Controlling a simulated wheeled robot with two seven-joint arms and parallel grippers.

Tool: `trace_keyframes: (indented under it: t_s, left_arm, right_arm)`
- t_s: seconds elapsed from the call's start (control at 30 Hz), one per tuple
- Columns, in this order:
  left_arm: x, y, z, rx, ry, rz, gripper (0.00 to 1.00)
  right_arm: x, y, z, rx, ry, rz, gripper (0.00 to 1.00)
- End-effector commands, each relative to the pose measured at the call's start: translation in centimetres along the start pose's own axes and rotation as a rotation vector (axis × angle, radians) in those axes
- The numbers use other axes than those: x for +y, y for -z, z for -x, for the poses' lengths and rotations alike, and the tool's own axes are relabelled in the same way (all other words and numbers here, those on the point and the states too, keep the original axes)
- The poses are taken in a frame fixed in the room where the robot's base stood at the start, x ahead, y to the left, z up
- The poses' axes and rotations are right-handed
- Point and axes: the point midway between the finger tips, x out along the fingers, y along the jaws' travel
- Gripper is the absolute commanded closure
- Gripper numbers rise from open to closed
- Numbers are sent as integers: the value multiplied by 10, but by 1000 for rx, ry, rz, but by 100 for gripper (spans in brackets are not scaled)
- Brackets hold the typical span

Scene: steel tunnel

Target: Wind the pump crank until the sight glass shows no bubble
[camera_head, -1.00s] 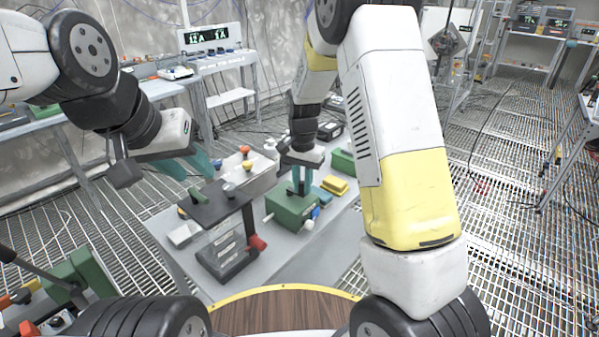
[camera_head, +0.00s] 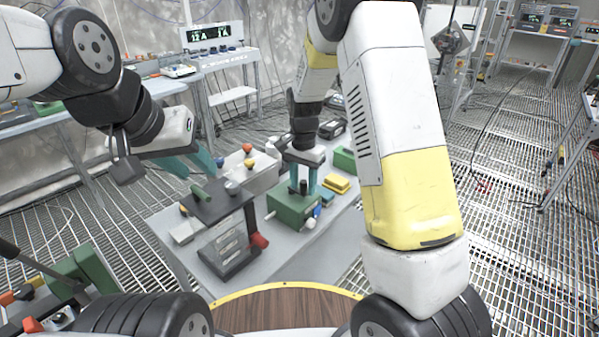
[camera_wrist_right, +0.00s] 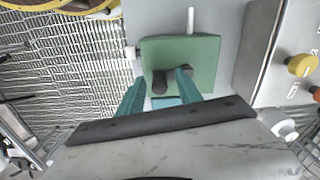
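The pump is a green box (camera_head: 290,211) on the grey bench; it also shows in the right wrist view (camera_wrist_right: 205,60). Its dark crank handle (camera_wrist_right: 160,82) stands up from the top. My right gripper (camera_head: 306,182) is directly over the pump, teal fingers pointing down. In the wrist view its fingers (camera_wrist_right: 160,78) are apart on either side of the handle, with visible gaps. A second dark round part sits behind the right finger. My left gripper (camera_head: 202,165) hangs empty left of the bench, fingers apart. I cannot make out the sight glass or any bubble.
A dark-topped stand with a red knob (camera_head: 259,241) is left of the pump. A grey box with orange and yellow knobs (camera_head: 262,174) stands behind it. A yellow block (camera_head: 336,183) and a green box (camera_head: 345,159) lie to the right.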

Motion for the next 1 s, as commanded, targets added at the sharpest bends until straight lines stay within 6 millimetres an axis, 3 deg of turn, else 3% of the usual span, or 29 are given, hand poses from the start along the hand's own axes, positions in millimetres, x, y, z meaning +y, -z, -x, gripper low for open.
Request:
trace_keyframes:
  t_s: [0.27,0.7,1.0]
  left_arm:
    - [0,0,0,0,0,0,64]
    - [0,0,0,0,0,0,64]
    - [0,0,0,0,0,0,64]
  right_arm:
    - [0,0,3,0,0,0,58]
    - [-1,0,69,1,2,0,58]
    - [0,0,78,0,-1,0,58]
